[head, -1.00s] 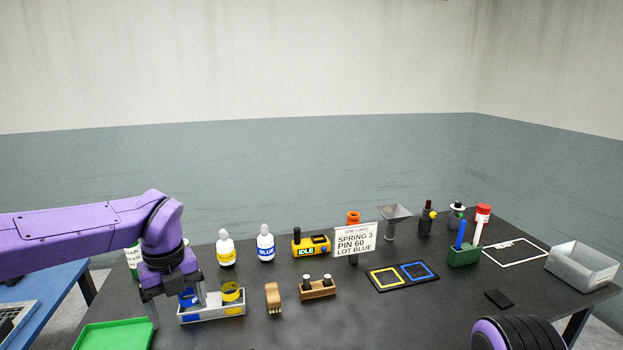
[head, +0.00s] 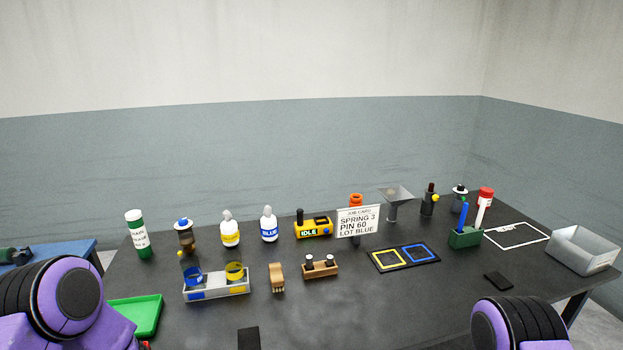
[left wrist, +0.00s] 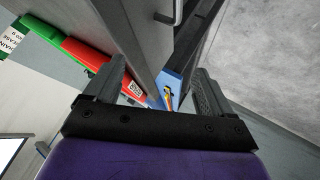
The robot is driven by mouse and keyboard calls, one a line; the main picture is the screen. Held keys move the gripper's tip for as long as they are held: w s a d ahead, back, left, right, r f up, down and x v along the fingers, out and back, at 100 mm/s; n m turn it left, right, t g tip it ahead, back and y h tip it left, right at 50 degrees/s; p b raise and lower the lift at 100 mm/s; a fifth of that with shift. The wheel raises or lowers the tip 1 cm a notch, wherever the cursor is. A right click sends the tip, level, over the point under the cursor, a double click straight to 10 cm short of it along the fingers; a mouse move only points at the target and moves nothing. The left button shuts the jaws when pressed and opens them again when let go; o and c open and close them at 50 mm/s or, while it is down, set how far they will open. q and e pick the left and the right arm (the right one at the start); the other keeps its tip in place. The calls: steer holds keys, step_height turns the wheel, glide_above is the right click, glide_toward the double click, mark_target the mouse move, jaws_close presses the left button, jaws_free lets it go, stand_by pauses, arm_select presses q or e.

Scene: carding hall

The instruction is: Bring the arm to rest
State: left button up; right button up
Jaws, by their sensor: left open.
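My left arm is folded back at the lower left of the head view, and its gripper is outside that view. In the left wrist view my left gripper (left wrist: 160,75) is open, with its two dark fingers apart and nothing held between them. A grey surface with a metal handle and a blue strip show beyond the fingers there. On my right side only a purple and black arm part shows at the bottom right of the head view; the right gripper is out of sight.
The dark table (head: 330,325) holds a two-cup tray (head: 217,292), a green tray (head: 147,316), a job card (head: 358,222), a yellow device (head: 313,229), a framed mat (head: 404,257) and a grey bin (head: 583,250). Its front middle is mostly clear.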

arm_select(q)
steer(key=s+d+f+m+h, duration=0.2)
steer(key=s+f+m, duration=0.1)
steer(key=s+m, duration=0.4)
steer(key=s+d+f+m+h, duration=0.1)
steer(key=s+f+m+h, duration=0.3)
steer(key=s, duration=0.6)
step_height(320, 180, down, 12)
steer(key=m+g+y+b, duration=0.1)
steer(key=b, duration=1.1)
steer(key=shift+s+d+r+m, duration=0.15)
steer(key=shift+s+d+m, duration=0.1)
steer(key=shift+d+m, duration=0.1)
